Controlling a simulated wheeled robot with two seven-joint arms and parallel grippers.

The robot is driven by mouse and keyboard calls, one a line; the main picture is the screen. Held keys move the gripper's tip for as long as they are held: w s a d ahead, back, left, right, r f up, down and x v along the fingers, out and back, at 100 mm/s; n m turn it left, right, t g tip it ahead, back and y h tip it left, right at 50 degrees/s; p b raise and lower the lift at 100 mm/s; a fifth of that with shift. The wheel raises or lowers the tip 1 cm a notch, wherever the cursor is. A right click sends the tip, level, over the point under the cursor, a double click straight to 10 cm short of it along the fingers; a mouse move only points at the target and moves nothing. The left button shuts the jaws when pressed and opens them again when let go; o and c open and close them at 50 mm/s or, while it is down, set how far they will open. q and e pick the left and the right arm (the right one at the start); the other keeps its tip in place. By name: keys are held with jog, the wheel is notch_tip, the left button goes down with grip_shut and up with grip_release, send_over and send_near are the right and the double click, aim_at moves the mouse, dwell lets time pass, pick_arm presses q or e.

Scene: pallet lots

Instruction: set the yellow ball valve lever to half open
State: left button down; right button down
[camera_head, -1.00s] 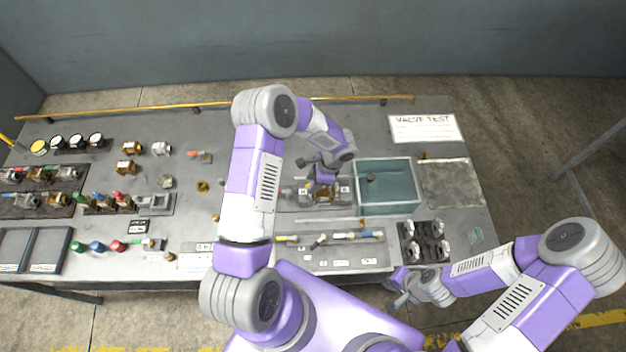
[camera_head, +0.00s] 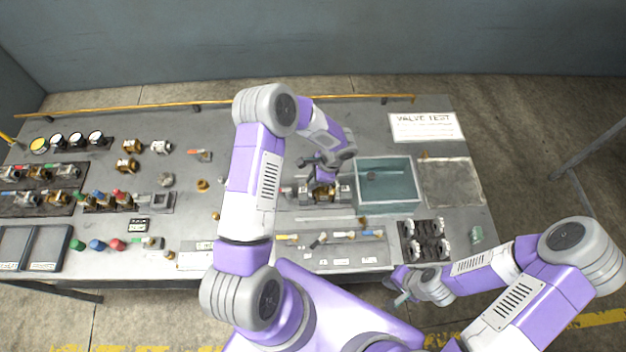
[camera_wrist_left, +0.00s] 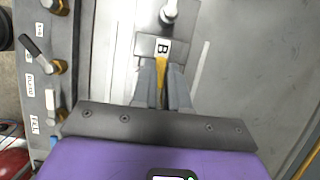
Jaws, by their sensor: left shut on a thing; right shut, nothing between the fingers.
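The yellow lever (camera_wrist_left: 160,76) shows in the left wrist view as a narrow tapered bar between my left gripper's fingers (camera_wrist_left: 163,80). Those fingers are shut on it. The lever's exact angle cannot be told. My right gripper (camera_head: 402,299) is shut and empty off the table's front edge.
A water tank (camera_head: 387,208) stands right of the valve assembly. A panel with several coloured levers (camera_head: 340,262) lies in front. A dark block with several knobs (camera_head: 423,241) is at the front right. Valves and gauges fill the left side.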

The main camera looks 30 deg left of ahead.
pick_arm(q)
jog(key=n+b, duration=0.2)
jog(key=n+g+b, duration=0.1)
jog(key=shift+s+d+f+h, duration=0.1)
jog(key=shift+s+d+h, duration=0.25)
jog(key=shift+h, duration=0.05)
jog(key=shift+s+d+n+g+h+b, duration=0.15)
jog(key=shift+d+n+h+b, duration=0.2)
jog(key=shift+n, duration=0.6)
jog(key=shift+s+d+n+g+h+b, duration=0.15)
jog(key=shift+n+b, duration=0.3)
jog(key=shift+n, duration=0.45)
jog(key=shift+s+d+n+g+h+b, duration=0.1)
jog(key=shift+d+n+h+b, duration=0.2)
jog(key=shift+n, duration=0.65)
jog(key=shift+a, duration=0.1)
jog(key=c, duration=1.1)
grip_release()
jog(key=shift+r, duration=0.2)
